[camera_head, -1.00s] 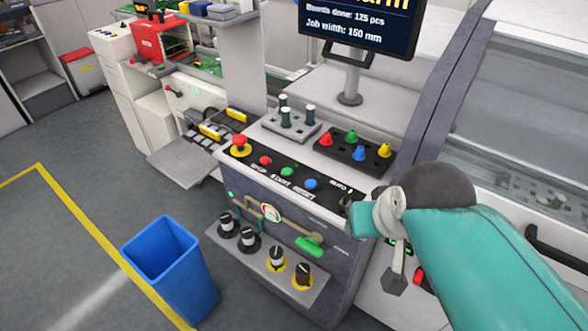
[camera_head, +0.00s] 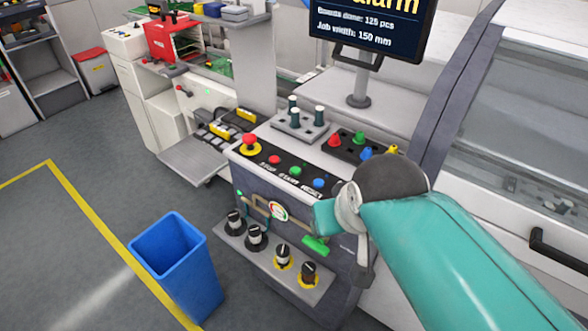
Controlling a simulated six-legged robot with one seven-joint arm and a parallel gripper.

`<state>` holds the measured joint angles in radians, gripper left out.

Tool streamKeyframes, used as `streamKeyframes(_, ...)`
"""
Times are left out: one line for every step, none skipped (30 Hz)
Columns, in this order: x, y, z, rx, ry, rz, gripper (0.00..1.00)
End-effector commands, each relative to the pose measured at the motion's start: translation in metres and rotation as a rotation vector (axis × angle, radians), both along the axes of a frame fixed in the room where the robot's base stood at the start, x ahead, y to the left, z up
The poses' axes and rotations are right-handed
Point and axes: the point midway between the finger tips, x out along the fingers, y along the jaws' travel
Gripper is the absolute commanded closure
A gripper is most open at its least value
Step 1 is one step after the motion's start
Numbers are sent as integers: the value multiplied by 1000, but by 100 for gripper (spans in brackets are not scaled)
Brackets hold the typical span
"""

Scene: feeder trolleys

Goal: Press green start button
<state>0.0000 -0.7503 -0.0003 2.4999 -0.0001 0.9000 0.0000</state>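The green start button (camera_head: 295,171) is a small round button on the black sloped strip of the control console (camera_head: 262,192). It sits between a red button (camera_head: 274,160) on its left and a blue button (camera_head: 318,183) on its right. A larger red mushroom button on a yellow base (camera_head: 250,144) stands at the strip's left end. My teal arm reaches in from the lower right. Its end is in front of the console, to the right of and below the green button, apart from it in the picture. The fingers are hidden behind the arm's own links.
Colored pegs (camera_head: 359,139) and a monitor (camera_head: 371,30) are behind the strip. A blue bin (camera_head: 177,262) stands on the floor at left.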

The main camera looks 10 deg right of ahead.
Motion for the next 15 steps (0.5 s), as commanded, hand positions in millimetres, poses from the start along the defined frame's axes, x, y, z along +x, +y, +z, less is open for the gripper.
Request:
streamKeyframes(0, 0, 0, 0, 0, 0, 44)
streamKeyframes(0, 0, 0, 0, 0, 0, 50)
streamKeyframes(0, 0, 0, 0, 1, 0, 57)
streamKeyframes(0, 0, 0, 0, 1, 0, 63)
streamKeyframes(0, 0, 0, 0, 1, 0, 69)
streamKeyframes(0, 0, 0, 0, 0, 0, 77)
streamKeyframes(0, 0, 0, 0, 0, 0, 83)
streamKeyframes(0, 0, 0, 0, 0, 0, 89)
streamKeyframes(0, 0, 0, 0, 0, 0, 97)
streamKeyframes(0, 0, 0, 0, 0, 0, 100)
streamKeyframes(0, 0, 0, 0, 0, 0, 100)
streamKeyframes(0, 0, 0, 0, 0, 0, 100)
streamKeyframes(0, 0, 0, 0, 0, 0, 100)
streamKeyframes(0, 0, 0, 0, 0, 0, 100)
streamKeyframes(0, 0, 0, 0, 0, 0, 100)
